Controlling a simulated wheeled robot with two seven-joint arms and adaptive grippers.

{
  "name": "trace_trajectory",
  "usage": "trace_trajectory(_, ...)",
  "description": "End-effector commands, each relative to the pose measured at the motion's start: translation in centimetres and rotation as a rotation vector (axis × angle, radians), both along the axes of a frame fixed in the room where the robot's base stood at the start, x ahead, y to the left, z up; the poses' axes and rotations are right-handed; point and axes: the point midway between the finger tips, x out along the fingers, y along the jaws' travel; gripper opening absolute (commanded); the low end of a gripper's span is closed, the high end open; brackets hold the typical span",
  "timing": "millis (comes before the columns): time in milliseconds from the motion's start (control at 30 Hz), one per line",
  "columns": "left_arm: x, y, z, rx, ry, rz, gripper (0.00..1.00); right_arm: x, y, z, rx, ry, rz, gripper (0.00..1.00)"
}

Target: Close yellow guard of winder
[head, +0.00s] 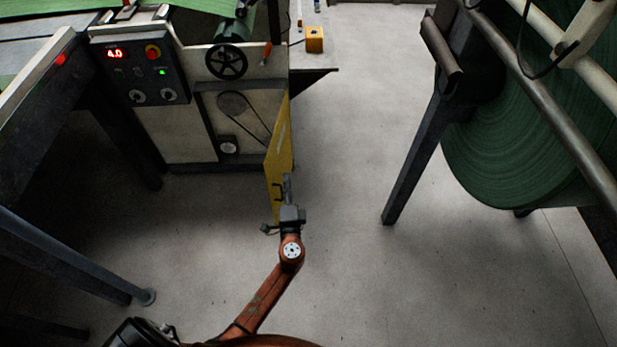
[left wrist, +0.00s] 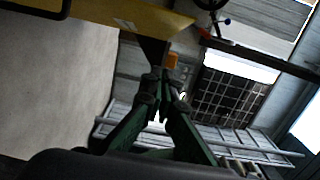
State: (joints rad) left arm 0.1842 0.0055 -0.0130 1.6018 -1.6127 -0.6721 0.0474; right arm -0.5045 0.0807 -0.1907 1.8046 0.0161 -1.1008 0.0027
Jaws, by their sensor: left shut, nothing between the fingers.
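The yellow guard (head: 281,150) of the winder stands swung open, its panel pointing out from the machine front towards me. A dark handle (head: 277,191) is on its left face near the outer edge. My left gripper (head: 287,180) is shut and empty, at the guard's outer end and right of the handle in the head view. Whether it touches the panel I cannot tell. In the left wrist view the guard (left wrist: 130,14) crosses the top, above the shut fingers (left wrist: 161,80). My right gripper is not in view.
The winder's opening shows a belt and pulleys (head: 231,103). A control box (head: 137,68) with a red 4.0 display is at its left. A large green roll (head: 520,145) on a dark stand (head: 412,160) is at the right. The floor (head: 345,170) between is clear.

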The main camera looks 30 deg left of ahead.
Motion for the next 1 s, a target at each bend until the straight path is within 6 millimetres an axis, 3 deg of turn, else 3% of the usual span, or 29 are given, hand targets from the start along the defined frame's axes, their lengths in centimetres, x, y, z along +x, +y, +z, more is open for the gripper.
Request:
trace_trajectory(400, 6.8, 4.9, -0.2, -0.001, 0.001, 0.0, 0.0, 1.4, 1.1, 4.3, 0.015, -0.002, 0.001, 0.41)
trace_trajectory(700, 5.3, 8.0, -0.1, -0.001, 0.0, -0.002, 0.0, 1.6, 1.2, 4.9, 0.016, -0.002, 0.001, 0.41)
trace_trajectory(1000, 5.1, 8.3, 0.0, -0.001, 0.0, -0.001, 0.0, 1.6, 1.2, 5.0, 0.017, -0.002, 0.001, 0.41)
